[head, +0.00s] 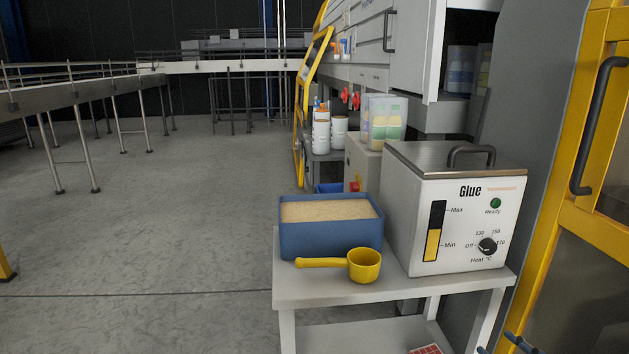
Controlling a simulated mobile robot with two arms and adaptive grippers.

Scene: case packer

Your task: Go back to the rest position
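My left gripper is not in view. Small dark parts (519,343) show at the bottom edge on the right. They look like the tips of my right gripper, but most of it is cut off and I cannot tell whether it is open or shut. They are in front of the glue machine (455,210), low beside the white table (400,291). A yellow scoop (364,266) lies on the table in front of a blue bin (330,240) filled with tan granules (328,210). No gripper touches the scoop or the bin.
A yellow-framed door (580,200) with a dark handle is close on the right. White containers (321,135) and a clear box of bottles (384,122) stand behind the table. A conveyor (70,88) runs along the left. The grey floor (150,230) between is clear.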

